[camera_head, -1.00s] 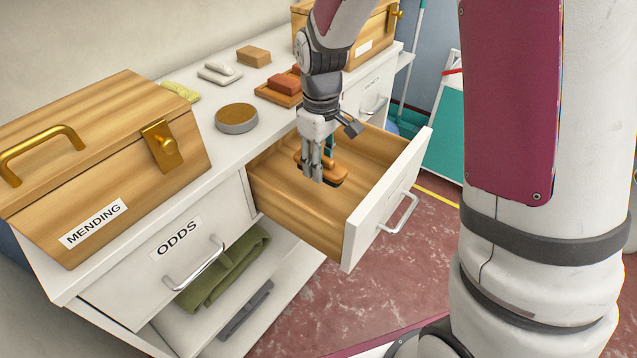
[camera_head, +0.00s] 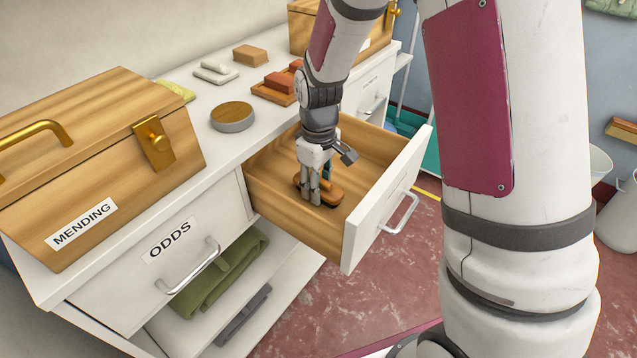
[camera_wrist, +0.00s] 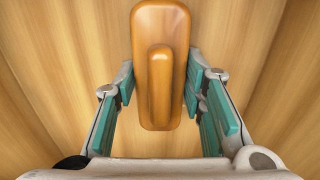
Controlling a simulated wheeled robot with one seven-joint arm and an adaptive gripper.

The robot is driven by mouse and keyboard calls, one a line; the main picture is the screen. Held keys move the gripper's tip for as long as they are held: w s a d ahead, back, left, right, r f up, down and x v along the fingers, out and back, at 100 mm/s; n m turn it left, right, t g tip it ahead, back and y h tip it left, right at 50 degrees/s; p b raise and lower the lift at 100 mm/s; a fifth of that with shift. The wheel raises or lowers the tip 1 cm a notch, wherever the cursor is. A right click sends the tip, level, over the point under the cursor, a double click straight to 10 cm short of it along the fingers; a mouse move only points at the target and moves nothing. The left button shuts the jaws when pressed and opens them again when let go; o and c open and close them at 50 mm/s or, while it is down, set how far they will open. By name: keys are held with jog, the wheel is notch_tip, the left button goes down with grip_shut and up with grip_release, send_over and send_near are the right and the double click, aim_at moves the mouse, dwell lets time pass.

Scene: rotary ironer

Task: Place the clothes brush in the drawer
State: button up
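The clothes brush (camera_head: 331,190) is orange-brown wood with a raised grip along its back. It is inside the open wooden drawer (camera_head: 373,151), low between the drawer's walls. My gripper (camera_head: 314,198) points down into the drawer with its fingers at the brush. In the wrist view the brush (camera_wrist: 161,22) lies lengthwise between the teal finger pads, which appear to press on its two sides. The brush's underside is hidden, so I cannot tell whether it touches the drawer floor.
The drawer's white front (camera_head: 390,200) and wooden sides surround my gripper. On the counter stand a MENDING box (camera_head: 85,150), a round tin (camera_head: 232,117), a tray with red blocks (camera_head: 275,92) and a tan block (camera_head: 250,55). The ODDS drawer (camera_head: 150,275) is shut.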

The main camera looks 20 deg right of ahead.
jog(key=shift+o, duration=1.4)
jog(key=shift+r, duration=0.15)
notch_tip(320, 180, up, 12)
jog(key=p, duration=0.3)
jog(key=s+d+r+m, duration=0.2)
jog(key=s+r, duration=0.5)
jog(key=s, duration=0.1)
jog(key=s+r+m, duration=0.2)
jog(key=s, duration=0.9)
jog(key=s+d+r+m+t, duration=0.1)
jog(key=s+r+m, duration=0.1)
jog(key=s, duration=1)
jog(key=shift+s+d+r+m, duration=0.25)
jog(key=shift+r+m, duration=0.1)
jog(key=shift+m, duration=0.35)
jog(key=shift+w, duration=0.1)
